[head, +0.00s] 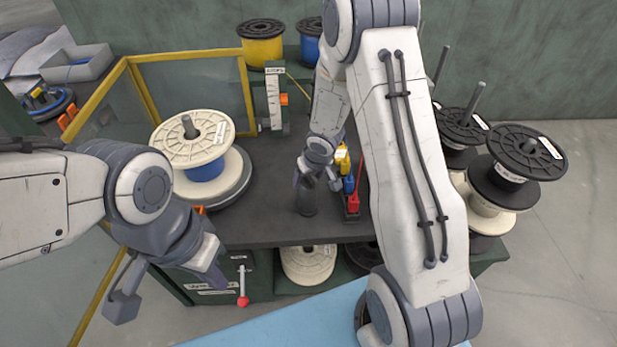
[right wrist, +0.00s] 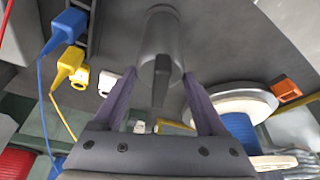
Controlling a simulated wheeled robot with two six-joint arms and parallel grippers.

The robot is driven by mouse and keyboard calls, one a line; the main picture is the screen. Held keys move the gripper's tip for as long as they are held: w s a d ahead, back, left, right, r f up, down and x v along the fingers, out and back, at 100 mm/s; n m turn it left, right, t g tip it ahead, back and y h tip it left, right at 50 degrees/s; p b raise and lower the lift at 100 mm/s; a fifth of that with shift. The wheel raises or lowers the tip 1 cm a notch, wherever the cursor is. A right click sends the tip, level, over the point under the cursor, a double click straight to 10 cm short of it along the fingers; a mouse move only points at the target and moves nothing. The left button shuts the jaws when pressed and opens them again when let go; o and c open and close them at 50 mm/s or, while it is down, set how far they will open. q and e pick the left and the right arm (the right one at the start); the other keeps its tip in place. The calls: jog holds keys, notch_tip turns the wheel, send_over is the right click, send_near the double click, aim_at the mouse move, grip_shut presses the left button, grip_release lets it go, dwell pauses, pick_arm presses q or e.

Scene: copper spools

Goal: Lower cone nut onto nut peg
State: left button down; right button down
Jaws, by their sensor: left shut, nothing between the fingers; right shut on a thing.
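My right gripper (head: 316,180) reaches down over the dark worktable from the back of my right arm. In the right wrist view its two fingers (right wrist: 158,85) are on either side of a grey rounded part with a dark fin, which I take for the cone nut (right wrist: 160,40); it is held between them. In the head view a short dark grey upright post (head: 307,200), seemingly the nut peg, stands right below the fingers. I cannot tell whether nut and peg touch. My left gripper (head: 168,288) is shut and empty, in front of the table at left.
A cream spool with blue winding (head: 205,150) stands on a round base at left. Red, blue and yellow connectors (head: 352,200) sit right of the post. Black-topped spools (head: 525,150) stand at right. A yellow-framed screen (head: 190,60) bounds the back left.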

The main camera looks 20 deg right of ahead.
jog(key=shift+f, duration=0.1)
grip_release()
jog(key=p+v, duration=0.6)
jog(key=v, duration=0.4)
jog(key=shift+r+p, duration=0.2)
jog(key=shift+p, duration=0.15)
jog(key=shift+s, duration=0.1)
